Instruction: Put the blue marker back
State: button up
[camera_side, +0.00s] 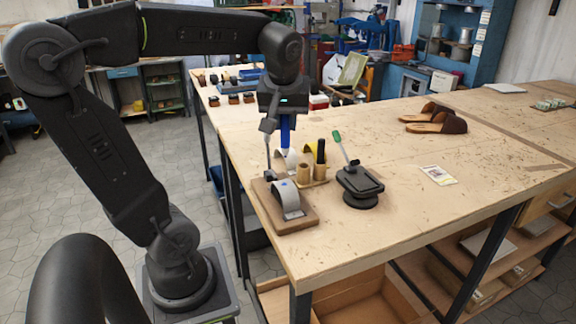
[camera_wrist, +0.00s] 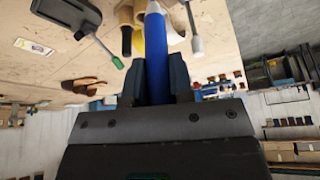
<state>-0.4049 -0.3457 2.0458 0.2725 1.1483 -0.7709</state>
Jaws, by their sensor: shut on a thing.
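The blue marker (camera_side: 285,130) is held upright by my gripper (camera_side: 283,112), above the back part of a small holder on the bench. In the wrist view the blue marker (camera_wrist: 156,52) stands between the two dark fingers of my gripper (camera_wrist: 157,78), its pale tip pointing away from the palm. The holder has wooden cups (camera_side: 303,174); a black marker (camera_side: 321,151) stands in one of them. A yellow piece (camera_side: 309,151) shows behind. Whether the blue marker's tip touches anything is hard to tell.
A black stand with a green-handled tool (camera_side: 341,145) is at right. Sandals (camera_side: 436,122) and a card (camera_side: 438,175) lie further right. The bench's right middle is clear.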

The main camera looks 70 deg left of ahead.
jog(key=w+a+f, duration=0.3)
jog(key=w+a, duration=0.4)
jog(key=w, duration=0.1)
jog(key=shift+a+f, duration=0.1)
jog(key=shift+f, duration=4.65)
jog(key=shift+f, duration=0.15)
jog(key=o, duration=0.4)
jog(key=shift+o, duration=0.2)
